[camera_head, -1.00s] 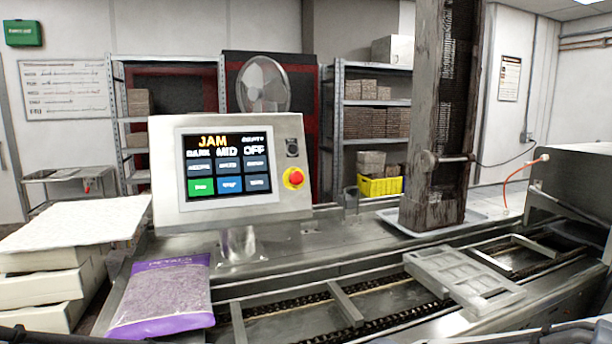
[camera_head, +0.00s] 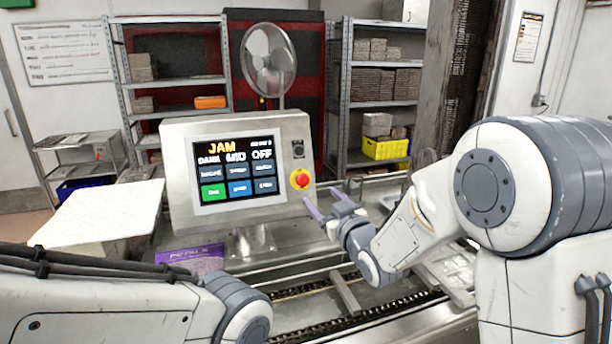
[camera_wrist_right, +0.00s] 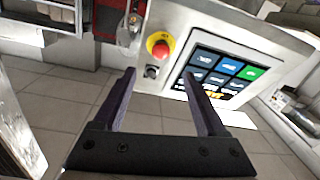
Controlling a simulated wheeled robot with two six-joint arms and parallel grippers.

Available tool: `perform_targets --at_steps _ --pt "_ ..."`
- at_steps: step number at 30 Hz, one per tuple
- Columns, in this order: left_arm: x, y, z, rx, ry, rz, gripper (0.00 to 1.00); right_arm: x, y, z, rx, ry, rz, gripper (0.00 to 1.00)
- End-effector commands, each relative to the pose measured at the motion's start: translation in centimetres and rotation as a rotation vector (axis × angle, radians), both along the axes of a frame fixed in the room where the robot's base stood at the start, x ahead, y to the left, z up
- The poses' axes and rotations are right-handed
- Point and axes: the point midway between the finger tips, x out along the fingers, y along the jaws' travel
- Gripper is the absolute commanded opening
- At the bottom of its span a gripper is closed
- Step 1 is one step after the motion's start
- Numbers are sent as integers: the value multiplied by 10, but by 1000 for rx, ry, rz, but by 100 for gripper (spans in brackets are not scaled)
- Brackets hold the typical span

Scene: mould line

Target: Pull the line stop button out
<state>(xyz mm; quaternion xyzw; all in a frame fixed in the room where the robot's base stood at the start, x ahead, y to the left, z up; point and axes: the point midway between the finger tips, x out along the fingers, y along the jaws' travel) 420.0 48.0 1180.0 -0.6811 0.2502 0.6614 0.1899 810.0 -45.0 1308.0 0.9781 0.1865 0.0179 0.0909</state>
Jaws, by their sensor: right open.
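The line stop button (camera_head: 300,179) is a red mushroom knob on a yellow ring, at the lower right of the control panel's face (camera_head: 180,206). The panel screen (camera_head: 237,170) reads JAM. My right gripper (camera_head: 327,204) is open and empty, just right of and a little below the button in the head view. In the right wrist view the button (camera_wrist_right: 158,47) is beyond the fingertips (camera_wrist_right: 160,73), between them and apart from them. My left arm shows at the lower left of the head view; its gripper is out of frame.
A black switch (camera_head: 298,149) sits above the button. A purple bag (camera_head: 192,257) and a white slab (camera_head: 98,214) lie left of the panel's stand. The conveyor (camera_head: 345,290) runs below my right arm. Shelves and a fan (camera_head: 268,58) stand behind.

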Motion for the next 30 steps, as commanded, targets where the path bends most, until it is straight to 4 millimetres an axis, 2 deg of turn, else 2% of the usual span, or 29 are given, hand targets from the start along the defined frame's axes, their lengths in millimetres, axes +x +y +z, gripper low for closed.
perform_targets --at_steps 9,15,21,29,30 --pt "0 0 33 0 0 -4 0 51 22 4 -1 1 3 74" --pt "0 0 47 0 -1 -7 0 79 33 2 -1 1 3 74" --pt "0 0 52 0 -1 -8 0 90 38 1 0 1 3 74" --pt "0 0 51 0 -1 -8 0 91 38 0 0 1 2 74" --pt "0 0 51 0 -1 -8 0 91 38 0 0 1 2 59"
